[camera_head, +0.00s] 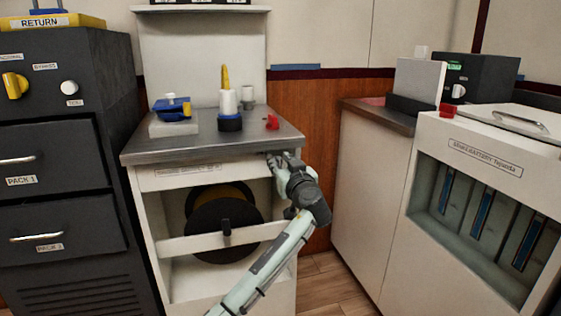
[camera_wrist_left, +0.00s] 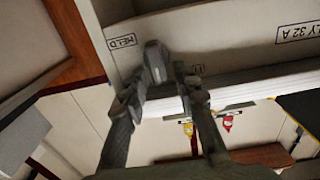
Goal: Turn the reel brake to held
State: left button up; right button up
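The reel brake, a grey handle (camera_wrist_left: 155,62), is on the pale front of the reel cabinet (camera_head: 152,230). A HELD label (camera_wrist_left: 122,41) is just left of it in the left wrist view, and a second, partly covered label (camera_wrist_left: 197,68) is to its right. My left gripper (camera_head: 280,160) is at the upper right of the cabinet front, below the worktop. In the wrist view its fingers (camera_wrist_left: 162,82) stand apart on either side of the handle; firm contact is not clear. In the head view the gripper hides the handle. My right gripper is not in view.
A dark reel (camera_head: 225,222) sits inside the cabinet behind a pale crossbar (camera_head: 200,242). The steel worktop (camera_head: 190,146) above carries a blue tool, a white bottle and a red item (camera_head: 272,122). Dark drawers (camera_head: 50,157) stand left; a counter (camera_head: 365,185) stands right.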

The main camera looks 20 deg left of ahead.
pick_arm(q)
grip_shut()
